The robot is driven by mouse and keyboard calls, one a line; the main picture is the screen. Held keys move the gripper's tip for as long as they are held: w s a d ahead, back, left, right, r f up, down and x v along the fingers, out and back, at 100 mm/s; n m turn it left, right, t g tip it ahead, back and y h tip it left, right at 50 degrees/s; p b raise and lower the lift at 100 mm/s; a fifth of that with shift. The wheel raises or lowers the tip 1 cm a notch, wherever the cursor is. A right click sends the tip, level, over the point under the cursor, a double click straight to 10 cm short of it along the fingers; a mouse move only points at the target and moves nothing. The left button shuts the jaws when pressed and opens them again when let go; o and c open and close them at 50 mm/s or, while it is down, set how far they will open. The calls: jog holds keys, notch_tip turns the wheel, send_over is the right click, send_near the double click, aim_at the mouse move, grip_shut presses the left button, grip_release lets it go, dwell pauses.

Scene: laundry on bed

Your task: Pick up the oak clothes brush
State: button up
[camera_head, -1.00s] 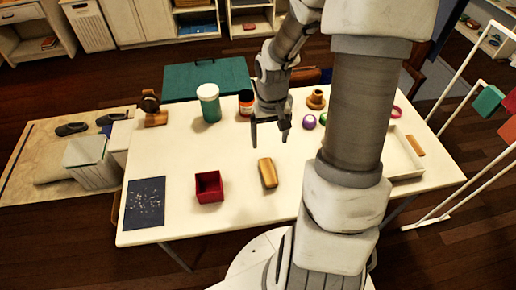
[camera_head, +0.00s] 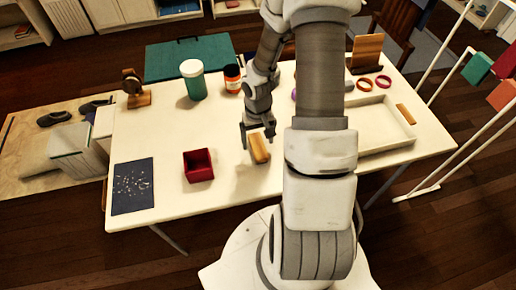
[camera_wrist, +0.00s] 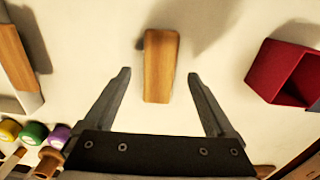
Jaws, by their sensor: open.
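The oak clothes brush (camera_head: 259,148) appears as a plain, light-brown wooden block on the white table, in front of the arm. It also shows in the wrist view (camera_wrist: 160,62), top centre, its long side running away from the gripper. My gripper (camera_head: 257,136) is open and empty just over the brush. In the wrist view, the fingertips (camera_wrist: 157,76) stand one on each side of the brush, with a gap on both sides. The exact height above it is hard to tell. No bristles can be made out.
A red open box (camera_head: 198,165) stands left of the brush, with a dark blue mat (camera_head: 133,187) further left. A green jar (camera_head: 193,82) and an orange jar (camera_head: 232,78) stand behind. A white tray (camera_head: 385,147) is at right, partly hidden by my arm.

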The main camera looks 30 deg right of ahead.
aim_at(258, 145)
jog(key=f, duration=0.3)
jog(key=shift+w+d+f+b, duration=0.1)
jog(key=shift+w+f+b, duration=0.1)
jog(key=shift+f+b, duration=0.15)
grip_shut()
jog(key=shift+r, duration=0.1)
jog(key=shift+r, duration=0.55)
notch_tip(258, 145, up, 3)
jog(key=shift+f+p, duration=0.2)
jog(key=shift+p, duration=0.35)
jog(key=s+d+r+p, duration=0.2)
jog(key=s+d+r, duration=0.5)
jog(key=s, duration=0.2)
jog(key=shift+d, duration=0.35)
